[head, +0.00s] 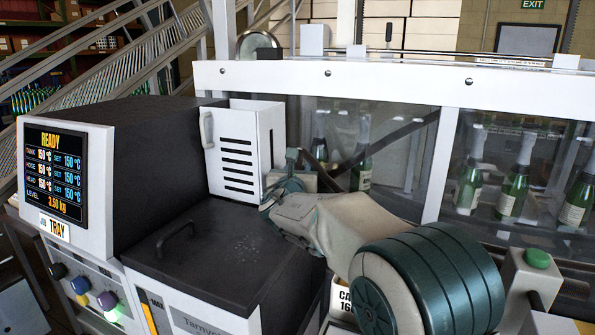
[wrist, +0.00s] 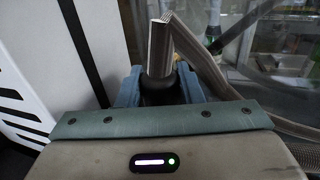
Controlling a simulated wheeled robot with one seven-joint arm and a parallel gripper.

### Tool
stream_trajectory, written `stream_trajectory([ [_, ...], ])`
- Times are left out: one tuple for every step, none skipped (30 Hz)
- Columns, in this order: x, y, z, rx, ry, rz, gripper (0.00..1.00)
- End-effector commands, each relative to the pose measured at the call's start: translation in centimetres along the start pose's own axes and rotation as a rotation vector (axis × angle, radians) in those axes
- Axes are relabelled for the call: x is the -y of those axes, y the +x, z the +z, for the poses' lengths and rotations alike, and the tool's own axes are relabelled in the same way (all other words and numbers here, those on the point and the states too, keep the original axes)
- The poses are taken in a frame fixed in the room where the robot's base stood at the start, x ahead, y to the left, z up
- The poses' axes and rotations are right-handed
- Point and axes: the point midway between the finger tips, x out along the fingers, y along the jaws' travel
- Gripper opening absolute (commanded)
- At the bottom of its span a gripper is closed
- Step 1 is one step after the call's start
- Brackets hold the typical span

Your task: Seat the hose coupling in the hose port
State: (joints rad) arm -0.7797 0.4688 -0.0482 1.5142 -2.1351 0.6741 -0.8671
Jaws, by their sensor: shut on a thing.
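My gripper (head: 272,193) is beside the white slotted cover on the melter, in the middle of the head view. In the wrist view its blue fingers (wrist: 158,88) are shut around the black hose coupling (wrist: 157,91). A pale, ribbed metallic-looking piece (wrist: 160,45) rises beyond the coupling. A braided hose (wrist: 205,75) bends from its top down to the right. In the head view the dark hose (head: 385,143) runs up to the right. The coupling is hidden there by my gripper. I cannot make out the hose port or whether the coupling touches it.
The melter's black lid (head: 215,250) with a handle lies below left of my gripper. The white slotted cover (head: 245,150) stands close on the left. Behind on the right are clear guard panels with green bottles (head: 515,185). A green button (head: 538,258) is at the right.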

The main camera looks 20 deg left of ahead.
Motion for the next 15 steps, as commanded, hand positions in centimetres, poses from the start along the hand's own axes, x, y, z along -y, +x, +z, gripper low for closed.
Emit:
stream_trajectory([
  [0.0, 0.0, -0.2, 0.001, 0.0, 0.0, 0.07],
  [0.0, 0.0, -0.2, 0.001, 0.0, 0.0, 0.07],
  [0.0, 0.0, -0.3, 0.001, 0.0, 0.0, 0.07],
  [0.0, 0.0, -0.4, 0.001, 0.0, 0.0, 0.07],
  [0.0, 0.0, -0.5, 0.001, 0.0, 0.0, 0.07],
  [0.0, 0.0, -0.6, 0.001, 0.0, 0.0, 0.07],
  [0.0, 0.0, -0.7, 0.001, 0.001, 0.0, 0.07],
  [0.0, 0.0, -0.7, 0.001, 0.0, 0.0, 0.07],
  [0.0, 0.0, -0.8, 0.001, 0.001, 0.0, 0.07],
  [0.0, 0.0, -0.9, 0.001, 0.001, 0.0, 0.07],
  [0.0, 0.0, -1.0, 0.001, 0.0, 0.0, 0.07],
  [0.0, 0.0, -1.1, 0.001, 0.0, 0.0, 0.07],
  [0.0, 0.0, -1.1, 0.001, 0.0, 0.0, 0.07],
  [0.0, 0.0, -1.2, 0.001, 0.001, 0.0, 0.07],
  [0.0, 0.0, -1.3, 0.001, 0.0, 0.0, 0.07],
])
